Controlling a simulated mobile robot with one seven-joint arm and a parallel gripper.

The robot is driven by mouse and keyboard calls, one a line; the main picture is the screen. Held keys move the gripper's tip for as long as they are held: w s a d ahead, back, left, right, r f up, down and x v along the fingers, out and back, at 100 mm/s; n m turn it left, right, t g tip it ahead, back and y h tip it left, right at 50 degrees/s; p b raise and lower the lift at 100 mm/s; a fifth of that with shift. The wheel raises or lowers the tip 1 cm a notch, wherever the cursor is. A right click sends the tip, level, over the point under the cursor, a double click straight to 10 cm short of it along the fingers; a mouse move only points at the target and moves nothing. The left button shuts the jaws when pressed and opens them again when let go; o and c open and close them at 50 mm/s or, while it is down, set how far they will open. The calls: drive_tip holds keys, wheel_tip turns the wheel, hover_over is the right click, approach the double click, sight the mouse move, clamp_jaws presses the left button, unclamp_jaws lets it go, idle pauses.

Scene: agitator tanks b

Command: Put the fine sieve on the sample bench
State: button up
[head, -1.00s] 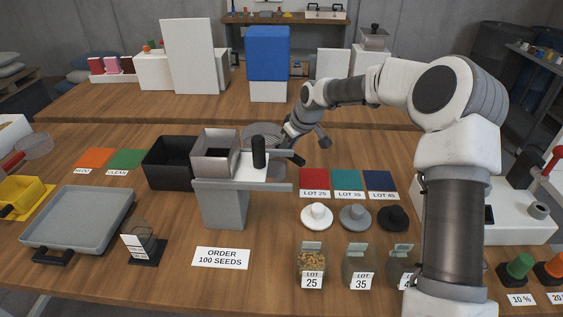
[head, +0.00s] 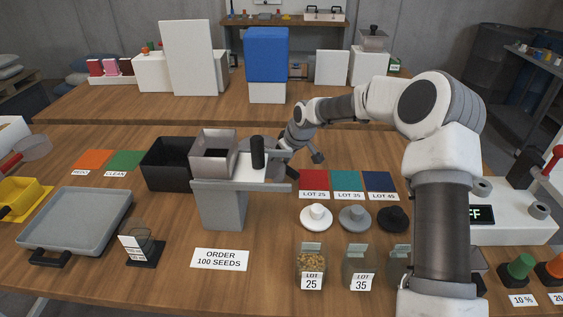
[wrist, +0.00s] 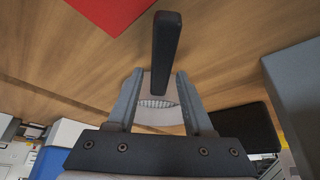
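The fine sieve shows in the wrist view as a dark handle (wrist: 166,45) with a strip of pale mesh between the fingers. My gripper (wrist: 160,76) has a finger close on each side of the handle and appears shut on it. Most of the sieve's round pan is hidden by the palm. In the head view my gripper (head: 286,152) is low behind the black upright post, which, with the grey stand, hides most of the sieve. No label tells which surface is the sample bench; the near wooden bench (head: 180,285) and a far wooden bench (head: 130,105) are in view.
A metal hopper (head: 213,158) on a grey stand and a black bin (head: 168,165) stand left of my gripper. Lot mats, starting with red (head: 315,181), lie to the right. A blue block (head: 267,55) and white boxes stand on the far bench.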

drive_tip(key=shift+d+r, duration=0.15)
drive_tip(key=shift+r, duration=0.3)
drive_tip(key=p+v, duration=0.1)
drive_tip(key=v, duration=1)
drive_tip(key=shift+s, duration=0.2)
drive_tip(key=shift+r, duration=0.1)
